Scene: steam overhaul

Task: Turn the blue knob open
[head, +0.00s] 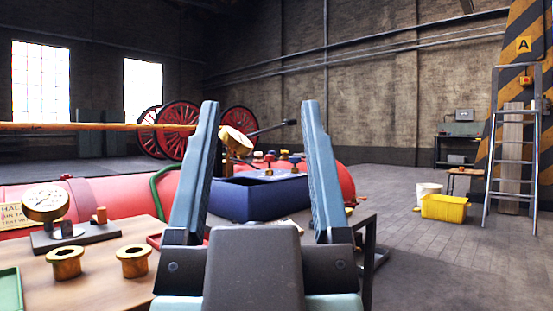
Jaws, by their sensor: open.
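My gripper (260,106) is open and empty, its two blue-grey fingers spread apart and pointing up in the middle of the head view. Between the fingers, farther off, stands a dark blue box (255,203) with a lighter panel on top. On the panel are several small knobs. A small blue knob (294,159) shows near its right end, close to the right finger in the picture but well beyond it. Red knobs (269,157) stand to its left. The knobs are too small to tell which way they are turned.
A wooden table (105,281) at lower left holds a pressure gauge (45,204) and brass flanged bushings (133,261). A brass gauge (237,140) shows between my fingers. A red boiler (130,193) lies behind.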

